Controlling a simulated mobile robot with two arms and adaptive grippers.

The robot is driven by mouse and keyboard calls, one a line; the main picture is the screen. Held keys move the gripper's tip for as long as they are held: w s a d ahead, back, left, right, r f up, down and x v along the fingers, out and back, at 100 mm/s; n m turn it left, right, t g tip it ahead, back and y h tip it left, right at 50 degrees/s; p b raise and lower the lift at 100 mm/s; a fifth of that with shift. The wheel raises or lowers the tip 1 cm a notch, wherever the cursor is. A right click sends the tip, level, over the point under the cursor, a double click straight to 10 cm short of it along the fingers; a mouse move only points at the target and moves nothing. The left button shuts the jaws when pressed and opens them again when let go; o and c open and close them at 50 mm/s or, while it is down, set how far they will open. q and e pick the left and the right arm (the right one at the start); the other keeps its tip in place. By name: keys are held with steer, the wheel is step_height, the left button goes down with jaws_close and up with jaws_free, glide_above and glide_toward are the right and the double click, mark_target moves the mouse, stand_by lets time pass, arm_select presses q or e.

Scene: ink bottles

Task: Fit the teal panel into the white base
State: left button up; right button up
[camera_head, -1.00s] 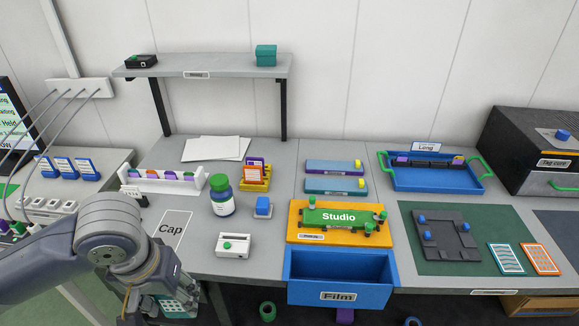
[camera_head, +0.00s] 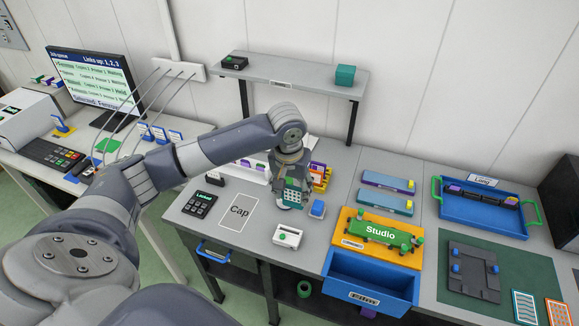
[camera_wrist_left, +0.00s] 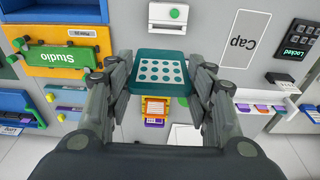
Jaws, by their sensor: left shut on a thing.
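In the left wrist view the panel (camera_wrist_left: 158,72) faces the camera between the gripper's fingers (camera_wrist_left: 163,85). A white block with a green knob (camera_head: 287,236) stands on the table, nearer the front than the panel; it also shows in the left wrist view (camera_wrist_left: 167,15). It may be the white base, but I cannot tell. My right gripper is not in view.
The gripper mostly hides the bottle behind it. A white rack (camera_head: 254,170) and a yellow holder (camera_head: 320,178) are behind. The "Cap" outline (camera_head: 239,213) lies bare. A grey shelf (camera_head: 290,72) overhangs the back.

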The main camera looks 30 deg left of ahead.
mark_target(289, 197)
arm_select(q)
steer(key=shift+w+a+r, duration=0.2)
steer(key=shift+w+a, duration=0.1)
steer(key=shift+a, duration=0.35)
steer(key=shift+f, duration=2.5)
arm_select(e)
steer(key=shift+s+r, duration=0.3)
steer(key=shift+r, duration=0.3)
arm_select(q)
steer(key=s+d+m+b, duration=0.2)
steer(key=s+d+b, duration=1.1)
steer(key=s+b, duration=0.1)
steer(key=shift+s+d+r+m, duration=0.15)
steer(key=shift+s+r+m, duration=0.1)
steer(key=shift+s+m, duration=0.15)
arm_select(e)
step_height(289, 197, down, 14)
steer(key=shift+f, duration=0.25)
